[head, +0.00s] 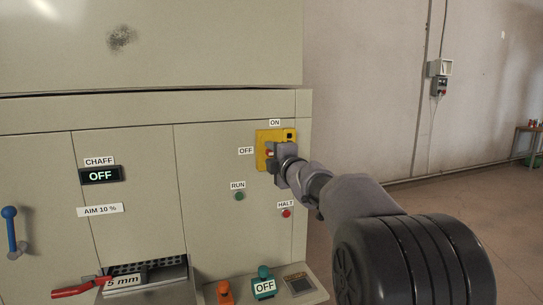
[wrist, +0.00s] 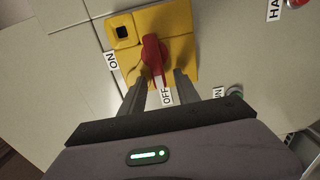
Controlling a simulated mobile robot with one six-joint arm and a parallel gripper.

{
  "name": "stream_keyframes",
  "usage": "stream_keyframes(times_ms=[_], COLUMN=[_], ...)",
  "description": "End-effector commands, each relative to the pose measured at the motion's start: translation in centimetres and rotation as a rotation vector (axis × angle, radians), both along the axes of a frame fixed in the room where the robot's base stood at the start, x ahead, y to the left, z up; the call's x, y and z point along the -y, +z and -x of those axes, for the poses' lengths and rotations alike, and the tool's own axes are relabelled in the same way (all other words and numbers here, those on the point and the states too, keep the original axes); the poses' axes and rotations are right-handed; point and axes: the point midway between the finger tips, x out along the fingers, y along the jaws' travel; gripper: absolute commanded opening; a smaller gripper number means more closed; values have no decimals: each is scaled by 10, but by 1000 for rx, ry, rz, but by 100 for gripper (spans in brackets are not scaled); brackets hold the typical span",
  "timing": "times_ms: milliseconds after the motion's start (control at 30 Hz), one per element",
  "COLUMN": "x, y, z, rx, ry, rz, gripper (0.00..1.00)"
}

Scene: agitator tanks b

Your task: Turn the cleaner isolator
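The cleaner isolator is a red rotary handle (wrist: 153,52) on a yellow plate (head: 262,136) on the cabinet front. The wrist view shows the yellow plate (wrist: 181,22) with a dark square window in one corner. The handle's tapered end points towards the OFF label (wrist: 167,96); the ON label (wrist: 111,61) is to one side. My gripper (wrist: 160,77) is open, its two fingers on either side of the handle's OFF end, with gaps visible. In the head view my gripper (head: 273,160) is in front of the plate and hides much of the handle.
Below the isolator are a green RUN button (head: 239,196) and a red HALT button (head: 286,213). A CHAFF display (head: 101,175) reads OFF. A blue handle (head: 11,232), a red lever (head: 80,288) and a teal knob (head: 264,272) are lower. Open floor lies right.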

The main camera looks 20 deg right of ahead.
Motion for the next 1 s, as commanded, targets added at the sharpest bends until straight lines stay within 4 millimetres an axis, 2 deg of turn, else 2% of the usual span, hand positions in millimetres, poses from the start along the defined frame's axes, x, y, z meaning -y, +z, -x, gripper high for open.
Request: stream_keyframes(times_ms=[167,267,367,600,700,833,1000], x=[0,0,1,1,0,0,0], y=[0,0,1,2,1,1,0], z=[4,19,45,124,149,168,175], rx=[-1,0,1,1,0,0,0], ry=[0,-1,-2,-3,-3,-1,0], rz=[0,0,0,0,-1,1,0], gripper=[38,38,38,38,38,38,38])
